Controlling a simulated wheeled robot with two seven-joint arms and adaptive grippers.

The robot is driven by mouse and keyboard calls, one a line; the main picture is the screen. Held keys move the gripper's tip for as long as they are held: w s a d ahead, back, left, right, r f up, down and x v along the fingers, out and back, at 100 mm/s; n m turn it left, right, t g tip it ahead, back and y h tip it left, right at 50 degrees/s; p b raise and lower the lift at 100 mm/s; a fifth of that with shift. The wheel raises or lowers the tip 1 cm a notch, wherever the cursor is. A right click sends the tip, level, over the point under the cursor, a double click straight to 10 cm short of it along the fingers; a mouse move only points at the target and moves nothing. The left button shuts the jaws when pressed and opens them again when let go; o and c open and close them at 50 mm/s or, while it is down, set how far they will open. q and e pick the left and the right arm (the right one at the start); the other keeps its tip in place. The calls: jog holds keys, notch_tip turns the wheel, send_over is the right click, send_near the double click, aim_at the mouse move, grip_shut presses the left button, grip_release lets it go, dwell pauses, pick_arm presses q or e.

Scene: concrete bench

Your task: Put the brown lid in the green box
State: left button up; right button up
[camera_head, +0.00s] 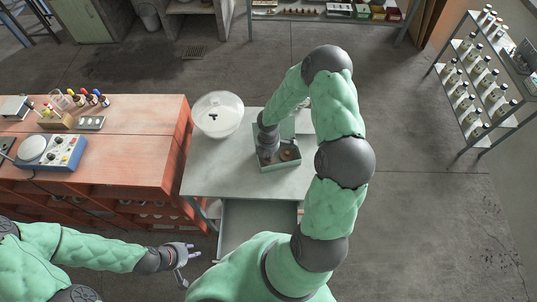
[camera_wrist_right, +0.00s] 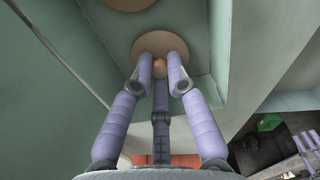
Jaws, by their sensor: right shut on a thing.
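A green box (camera_head: 281,167) stands on the pale bench top. My right gripper (camera_head: 268,157) reaches down into it. In the right wrist view, my right gripper (camera_wrist_right: 160,68) is shut on the small knob of a round brown lid (camera_wrist_right: 153,43), which is inside the box walls (camera_wrist_right: 222,45). Whether the lid touches the box floor I cannot tell. A second brown round thing (camera_wrist_right: 130,3) is cut off at the top of that view. One brown round piece (camera_head: 291,154) shows in the box in the head view. My left gripper (camera_head: 188,259) is open and empty, low at the left.
A round, clear-looking lidded dish (camera_head: 218,115) sits at the bench's back left corner. An orange workbench (camera_head: 130,150) with a blue device (camera_head: 50,152) and bottles adjoins on the left. A drawer (camera_head: 255,225) is open below. A bottle rack (camera_head: 480,75) stands far right.

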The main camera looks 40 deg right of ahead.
jog(key=o, duration=0.8)
jog(key=shift+f, duration=0.15)
jog(key=shift+r, duration=0.2)
notch_tip(320, 180, up, 12)
jog(key=p, duration=0.3)
jog(key=s+a+f+m+y, duration=0.1)
jog(key=a+f+m, duration=0.1)
jog(key=a, duration=0.4)
jog(key=s+a+f+m+y, duration=0.1)
jog(key=s+a+f+m, duration=0.1)
jog(key=a+f+m, duration=0.1)
jog(key=s+a+f+m+y, duration=0.1)
jog(key=a+f+m, duration=0.2)
jog(key=a, duration=0.5)
jog(key=shift+s+a+f+m+y, duration=0.25)
jog(key=shift+s+a+m+y, duration=0.1)
jog(key=shift+m, duration=0.15)
jog(key=s+a+f+m, duration=0.4)
jog(key=s+a+m, duration=0.3)
jog(key=s+m, duration=0.1)
jog(key=shift+a+m, duration=0.15)
jog(key=shift+m, duration=0.55)
